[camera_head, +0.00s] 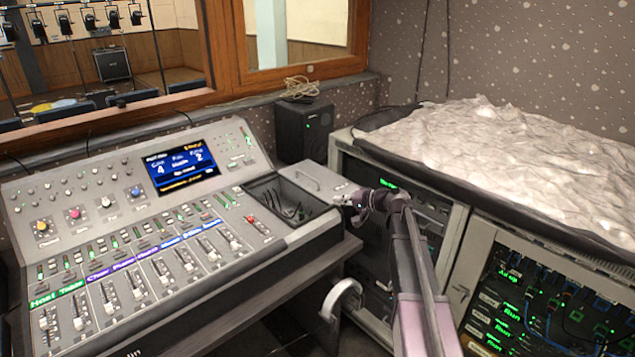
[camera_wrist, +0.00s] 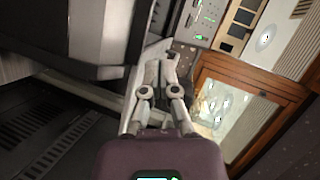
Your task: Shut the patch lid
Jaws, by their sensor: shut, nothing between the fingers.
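The patch lid (camera_head: 322,176) is a light grey panel with a small bar handle, at the right end of the lighting desk. It stands open beside the dark patch recess (camera_head: 285,200), where loose cables show. My gripper (camera_head: 342,201) is shut and empty at the lid's lower right edge in the head view; I cannot tell whether it touches the lid. In the wrist view my gripper's fingers (camera_wrist: 164,66) are together with nothing between them. A pale grey surface lies close behind them, and I cannot tell there which part is the lid.
The desk (camera_head: 150,235) with faders and a lit screen (camera_head: 180,168) fills the left. A black speaker (camera_head: 304,130) stands behind the lid. Equipment racks (camera_head: 545,300) under a crumpled pale cover (camera_head: 510,150) stand right. A curved grey handle (camera_head: 341,300) sticks out below.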

